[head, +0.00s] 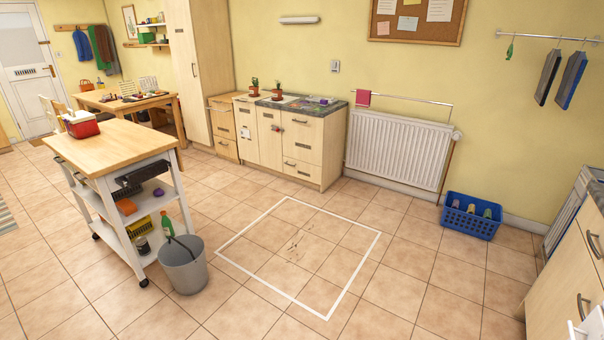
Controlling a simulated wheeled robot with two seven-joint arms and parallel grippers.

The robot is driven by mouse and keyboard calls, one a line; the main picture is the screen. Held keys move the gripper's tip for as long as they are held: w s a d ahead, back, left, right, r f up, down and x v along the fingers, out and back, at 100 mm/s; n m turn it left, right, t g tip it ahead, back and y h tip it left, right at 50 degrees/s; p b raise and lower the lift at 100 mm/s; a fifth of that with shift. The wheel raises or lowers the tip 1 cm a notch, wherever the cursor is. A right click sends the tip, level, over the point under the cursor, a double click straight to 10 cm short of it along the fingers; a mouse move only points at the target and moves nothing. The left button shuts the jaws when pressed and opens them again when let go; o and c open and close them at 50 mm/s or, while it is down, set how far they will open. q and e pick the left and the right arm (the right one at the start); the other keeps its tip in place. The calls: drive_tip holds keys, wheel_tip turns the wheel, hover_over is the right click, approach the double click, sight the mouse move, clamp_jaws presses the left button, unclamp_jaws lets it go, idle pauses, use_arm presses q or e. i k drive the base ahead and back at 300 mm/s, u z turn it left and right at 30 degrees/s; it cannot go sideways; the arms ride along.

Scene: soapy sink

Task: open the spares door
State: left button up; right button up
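No door is legibly marked as spares; the labels are too small to read. A low wooden cabinet (317,133) stands against the back wall, with several fronts, small dark labels and handles. Its fronts look shut. A tall wooden cupboard (210,60) stands left of it and also looks shut. At the right edge, a wooden counter unit (560,285) has dark bow handles, and its visible fronts look shut. No gripper fingers are visible, and my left arm is out of view.
A wooden-topped trolley (110,146) and a grey bucket (184,270) stand at the left. The tiled floor inside the white taped square (322,318) is free apart from small dark marks.

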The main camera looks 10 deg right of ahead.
sight(312, 172)
drive_tip(key=z, duration=0.2)
drive_tip(key=i, duration=5.65)
drive_tip(key=z, duration=1.25)
